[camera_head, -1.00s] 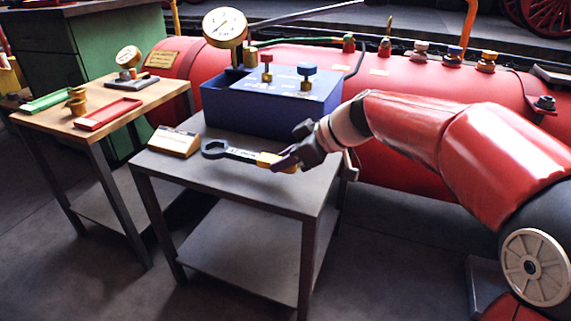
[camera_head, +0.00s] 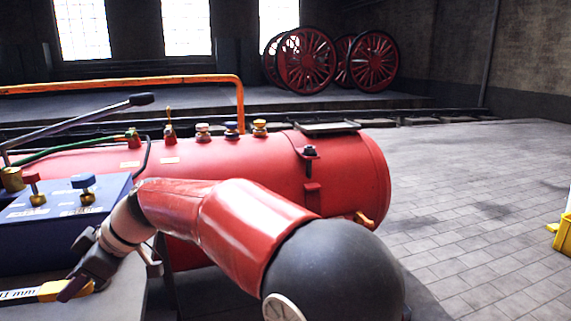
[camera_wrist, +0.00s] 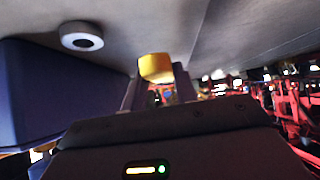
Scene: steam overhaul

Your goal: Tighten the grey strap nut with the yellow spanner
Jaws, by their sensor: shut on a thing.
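The yellow spanner (camera_head: 52,290) shows at the lower left of the head view, its yellow grip held in my gripper (camera_head: 78,283). Its jaw end is cut off by the picture's left edge. In the wrist view the yellow grip (camera_wrist: 157,67) sits between the fingers. I cannot tell if the spanner rests on the grey table or is just above it. A dark grey nut (camera_head: 310,151), which looks like the strap nut, sits on the strap near the right end of the red boiler, well to the right of my gripper.
The blue box (camera_head: 70,225) with red and blue valve knobs stands behind my gripper. The red boiler (camera_head: 365,185) runs behind my arm, with several capped fittings on top. An orange pipe (camera_head: 150,80) stands behind it.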

